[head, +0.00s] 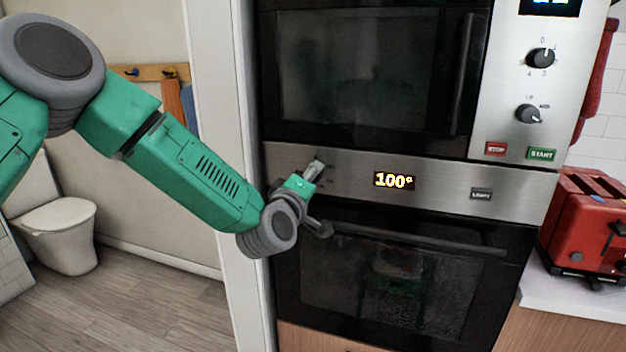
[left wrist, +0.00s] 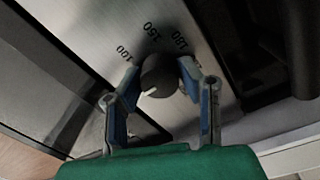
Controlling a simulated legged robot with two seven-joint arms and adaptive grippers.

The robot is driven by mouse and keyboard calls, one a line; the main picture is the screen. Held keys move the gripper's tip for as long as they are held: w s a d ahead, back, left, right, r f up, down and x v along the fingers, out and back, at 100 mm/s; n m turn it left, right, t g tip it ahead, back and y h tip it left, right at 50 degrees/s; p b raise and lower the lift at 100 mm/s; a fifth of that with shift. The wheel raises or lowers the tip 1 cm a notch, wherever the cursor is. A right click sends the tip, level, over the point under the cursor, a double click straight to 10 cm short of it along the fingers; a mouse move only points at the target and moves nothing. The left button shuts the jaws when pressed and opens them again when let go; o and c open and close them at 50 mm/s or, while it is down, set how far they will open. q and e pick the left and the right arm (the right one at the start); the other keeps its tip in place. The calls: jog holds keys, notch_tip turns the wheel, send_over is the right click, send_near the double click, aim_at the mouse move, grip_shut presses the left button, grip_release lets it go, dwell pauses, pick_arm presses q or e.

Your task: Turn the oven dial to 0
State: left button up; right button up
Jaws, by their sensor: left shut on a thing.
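The oven dial (left wrist: 160,73) is a dark round knob on the steel panel, with a white mark on its edge. The printed numbers 100, 150 and 180 show around it in the left wrist view. My left gripper (left wrist: 160,78) is shut on the dial, one blue-padded finger on each side. In the head view my left gripper (head: 314,172) is at the left end of the oven's control panel (head: 440,187) and hides the dial there. The oven display (head: 394,181) reads 100°. My right gripper is not in view.
A microwave (head: 360,70) with two knobs and STOP and START buttons is above the oven. The oven door handle (head: 420,240) runs just below the panel. A red toaster (head: 585,225) stands on the right counter. A white door frame (head: 225,150) is close to my left arm.

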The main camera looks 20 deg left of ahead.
pick_arm(q)
jog(key=shift+a+f, duration=0.1)
jog(key=o, duration=1.1)
jog(key=shift+o, duration=0.2)
jog(key=s, duration=1.1)
jog(key=shift+s+a+f, duration=0.3)
jog(key=shift+s+a, duration=0.1)
jog(key=shift+a, duration=0.05)
